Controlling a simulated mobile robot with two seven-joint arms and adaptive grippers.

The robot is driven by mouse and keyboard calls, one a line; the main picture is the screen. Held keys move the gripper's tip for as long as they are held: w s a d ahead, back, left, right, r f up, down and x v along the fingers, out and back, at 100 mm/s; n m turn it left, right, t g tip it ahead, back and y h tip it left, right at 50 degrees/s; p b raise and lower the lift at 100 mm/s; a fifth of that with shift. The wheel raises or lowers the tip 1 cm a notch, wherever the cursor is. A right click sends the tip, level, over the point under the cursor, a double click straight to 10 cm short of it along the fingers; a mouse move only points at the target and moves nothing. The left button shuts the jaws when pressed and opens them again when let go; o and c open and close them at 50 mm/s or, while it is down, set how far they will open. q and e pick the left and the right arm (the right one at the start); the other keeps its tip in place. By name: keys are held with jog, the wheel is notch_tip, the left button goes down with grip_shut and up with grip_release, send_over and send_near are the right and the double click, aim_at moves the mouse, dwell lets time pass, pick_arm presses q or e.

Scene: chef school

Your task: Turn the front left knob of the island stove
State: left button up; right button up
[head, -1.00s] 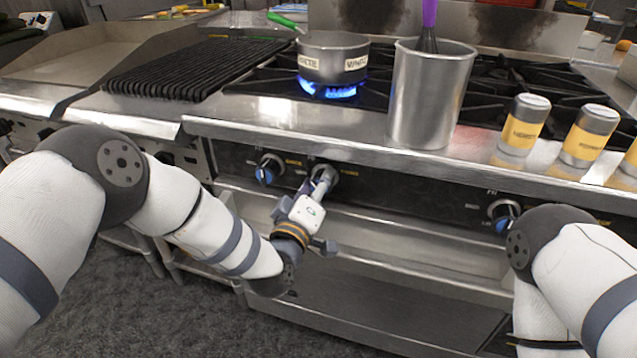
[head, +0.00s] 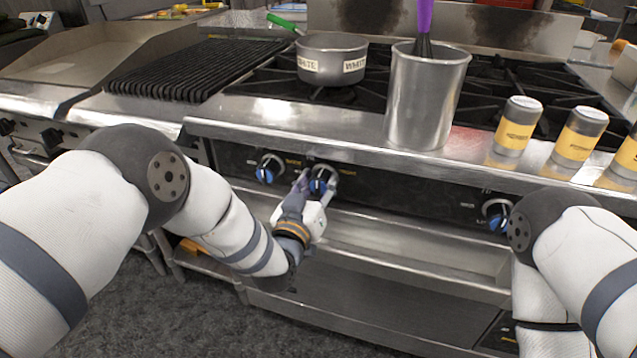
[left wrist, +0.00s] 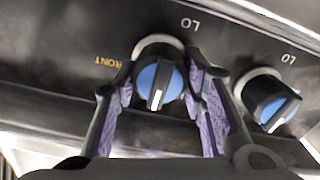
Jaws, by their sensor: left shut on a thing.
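The front left knob (head: 320,179) is a blue-faced dial on the stove's dark front panel, the right one of a pair, with a FRONT label beside it. My left gripper (head: 316,186) is shut on it. In the left wrist view, the purple-padded fingers stand on both sides of the knob (left wrist: 158,84), and its white pointer mark shows between them. The fingers hide part of the knob in the head view. My right arm comes in at the right, and its gripper is out of view.
A second blue knob (head: 268,169) sits close on the left, also in the left wrist view (left wrist: 270,103). Another knob (head: 497,215) is farther right. A pot (head: 332,62) stands on a burner without visible flame. A metal canister (head: 425,100) and several yellow-labelled shakers (head: 517,127) line the ledge.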

dwell(0.5)
pick_arm(q)
jog(key=o, duration=1.2)
jog(key=shift+c, duration=0.2)
jog(key=v, duration=1.2)
